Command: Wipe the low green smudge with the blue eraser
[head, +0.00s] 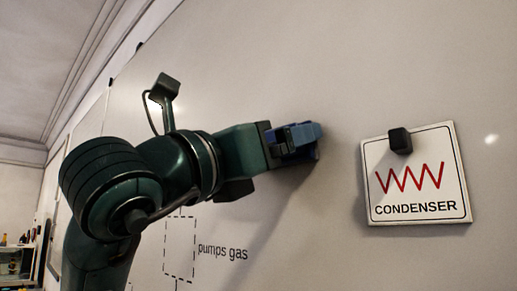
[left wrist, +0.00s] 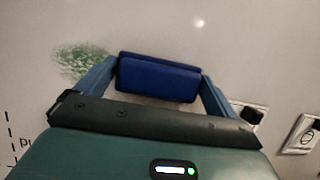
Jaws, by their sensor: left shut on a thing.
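My left gripper (head: 318,142) reaches in from the left in the head view, at the whiteboard. It is shut on the blue eraser (left wrist: 158,78), which sits between its two fingers in the left wrist view. The eraser is at or very near the board; I cannot tell whether it touches. The green smudge (left wrist: 82,61) is a speckled patch on the board, just left of the eraser in the left wrist view, partly behind the left finger. In the head view the smudge is hidden by my arm. My right gripper is not in view.
A white CONDENSER card (head: 415,190) with a black magnet (head: 400,141) is on the board to the right of the gripper. A dashed box (head: 180,248) and the words "pumps gas" (head: 222,252) are below the arm. The board above the gripper is bare.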

